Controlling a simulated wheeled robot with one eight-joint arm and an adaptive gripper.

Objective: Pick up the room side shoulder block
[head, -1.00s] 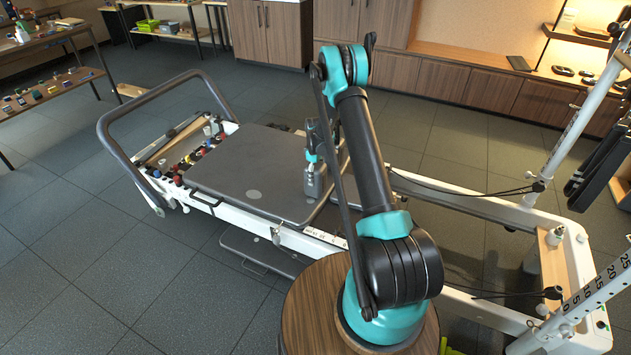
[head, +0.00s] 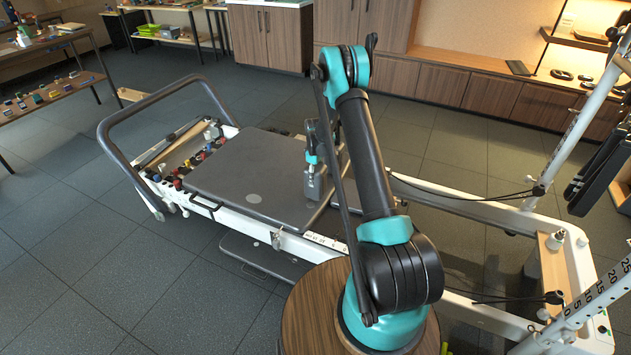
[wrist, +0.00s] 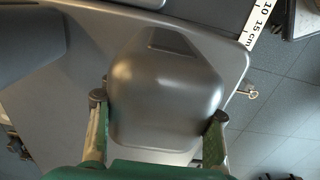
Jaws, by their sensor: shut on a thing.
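The room side shoulder block is a grey rounded block (wrist: 165,90). It fills the middle of the wrist view, and in the head view it stands near the right end of the padded carriage (head: 255,175). My gripper (wrist: 158,118) is shut on it, with one finger against each side. In the head view the gripper (head: 313,165) comes down on the block from above, partly hidden by my arm. I cannot tell whether the block is touching the carriage or just above it. A second dark grey block (wrist: 30,45) shows at the left of the wrist view.
The white reformer frame (head: 470,205) runs right to the tower posts (head: 575,120), with dark cords along it. A curved grey bar (head: 112,135) rises at the left end. A ruler strip (wrist: 262,22) and small metal ring (wrist: 252,92) show nearby.

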